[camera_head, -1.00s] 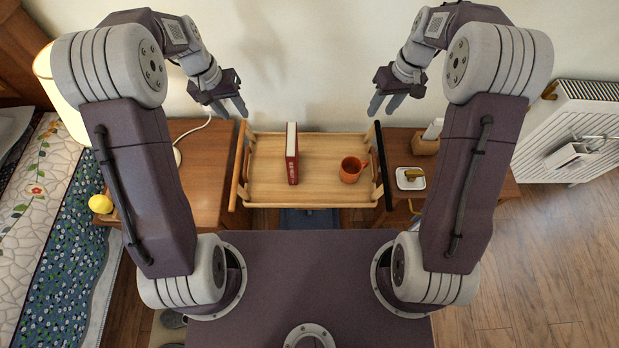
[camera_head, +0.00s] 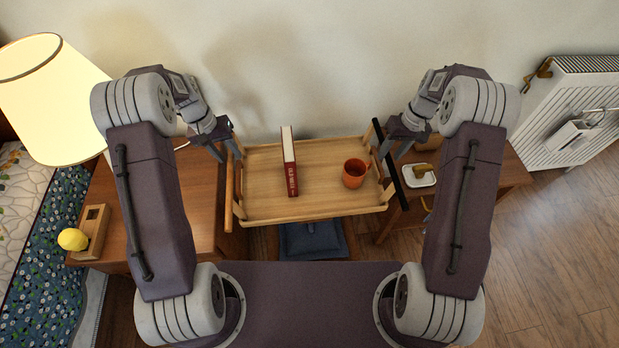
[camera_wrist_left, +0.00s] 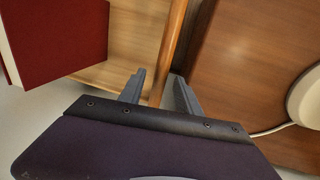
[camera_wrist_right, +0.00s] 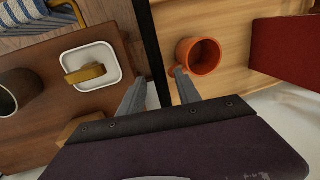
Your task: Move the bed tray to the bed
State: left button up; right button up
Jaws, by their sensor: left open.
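The wooden bed tray (camera_head: 262,205) spans the gap between two wooden cabinets, carrying an upright red book (camera_head: 290,172) and an orange mug (camera_head: 354,173). My left gripper (camera_head: 226,153) is open at the tray's left end. In the left wrist view its fingers (camera_wrist_left: 160,92) stand on either side of the tray's wooden side rail (camera_wrist_left: 168,50). My right gripper (camera_head: 392,152) is at the tray's right end. In the right wrist view its open fingers (camera_wrist_right: 162,90) straddle the dark side bar (camera_wrist_right: 153,45). The bed (camera_head: 60,230) is at the far left.
A white dish (camera_head: 412,180) sits on the right cabinet (camera_head: 508,172). A blue cushioned stool (camera_head: 312,240) is under the tray. A radiator (camera_head: 570,110) stands at the right.

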aim_at(238, 167)
pick_arm(q)
jog(key=f, duration=0.2)
jog(key=d+f, duration=0.1)
jog(key=f, duration=0.5)
jog(key=shift+w+d+f, duration=0.1)
jog(key=shift+d, duration=0.2)
pick_arm(e)
jog(key=f, duration=0.2)
jog(key=a+f, duration=0.1)
jog(key=f, duration=0.5)
jog(key=shift+s+a, duration=0.1)
jog(key=shift+a, duration=0.25)
pick_arm(q)
grip_shut()
pick_arm(e)
grip_shut()
